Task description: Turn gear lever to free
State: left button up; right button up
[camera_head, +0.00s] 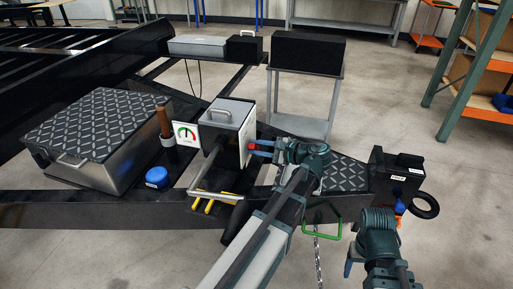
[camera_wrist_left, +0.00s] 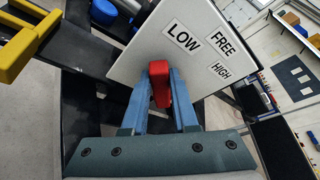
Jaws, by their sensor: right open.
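The gear lever is a short red piece (camera_wrist_left: 160,84) on the white label panel (camera_wrist_left: 150,40) of a box. The panel has LOW (camera_wrist_left: 183,37), FREE (camera_wrist_left: 222,41) and HIGH (camera_wrist_left: 220,70) labels, with LOW closest to the lever. In the head view the box (camera_head: 228,112) has a grey top handle, and red shows at its right side. My left gripper (camera_head: 259,147) is at that side. In the left wrist view its blue fingers (camera_wrist_left: 160,95) are closed around the red lever, one on each side. My right gripper (camera_head: 374,238) is open and empty at lower right.
A gauge (camera_head: 186,134), blue cap (camera_head: 157,176) and diamond-plate toolbox (camera_head: 93,125) are left of the box. Yellow-gripped handles (camera_head: 208,203) are below it. A black coupler housing (camera_head: 395,178) and green handle (camera_head: 322,224) are near my right gripper. Open floor lies at right.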

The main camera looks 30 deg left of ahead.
pick_arm(q)
grip_shut()
dwell(1.0)
